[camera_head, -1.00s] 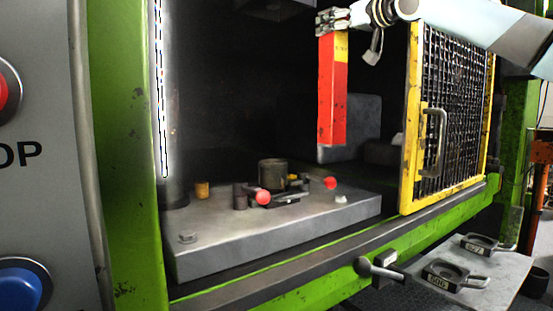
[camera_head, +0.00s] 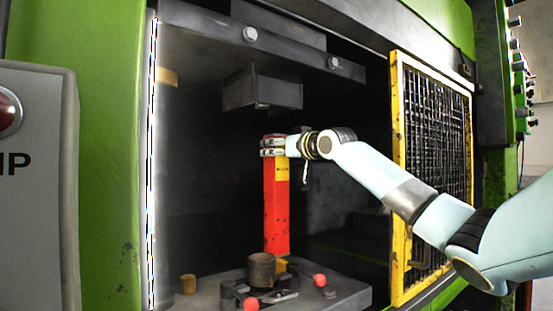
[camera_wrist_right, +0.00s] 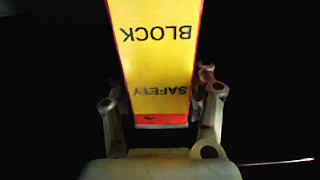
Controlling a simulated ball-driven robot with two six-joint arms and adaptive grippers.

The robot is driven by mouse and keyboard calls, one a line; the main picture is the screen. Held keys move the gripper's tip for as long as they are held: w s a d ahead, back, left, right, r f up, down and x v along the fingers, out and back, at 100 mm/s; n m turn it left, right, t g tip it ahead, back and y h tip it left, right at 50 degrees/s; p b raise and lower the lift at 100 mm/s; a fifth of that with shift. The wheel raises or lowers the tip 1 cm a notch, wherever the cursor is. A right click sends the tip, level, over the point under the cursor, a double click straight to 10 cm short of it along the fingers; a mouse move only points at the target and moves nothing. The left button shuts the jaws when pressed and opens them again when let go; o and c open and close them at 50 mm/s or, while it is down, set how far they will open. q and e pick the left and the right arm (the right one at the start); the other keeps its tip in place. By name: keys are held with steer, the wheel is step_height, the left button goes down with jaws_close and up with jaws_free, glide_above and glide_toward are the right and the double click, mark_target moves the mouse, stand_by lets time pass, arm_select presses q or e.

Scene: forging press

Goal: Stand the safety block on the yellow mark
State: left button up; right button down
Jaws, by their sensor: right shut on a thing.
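The safety block is a long red bar (camera_head: 276,215) with a yellow label near its top. It hangs upright inside the press opening. My right gripper (camera_head: 272,146) is shut around its top end. In the right wrist view, the yellow label reading SAFETY BLOCK (camera_wrist_right: 155,60) lies between the fingers. A small yellow patch (camera_head: 281,266), perhaps the yellow mark, shows on the press bed just below the block's lower end. The dark round die partly hides this area, and I cannot tell whether the block touches the bed. My left gripper is not in view.
The grey press bed (camera_head: 345,297) carries a dark round die (camera_head: 262,270), red-knobbed clamps (camera_head: 320,280) and a brass-coloured peg (camera_head: 188,284). The press ram (camera_head: 262,88) hangs above. The yellow-framed mesh guard (camera_head: 435,150) stands at the right, close to my arm.

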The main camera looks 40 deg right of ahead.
mark_target(282, 163)
steer(key=shift+f+p, duration=0.7)
steer(key=shift+f, duration=1.1)
steer(key=c, duration=1)
jaws_free()
steer(key=shift+s+f, duration=0.1)
steer(key=shift+f, duration=0.05)
steer(key=o, duration=0.4)
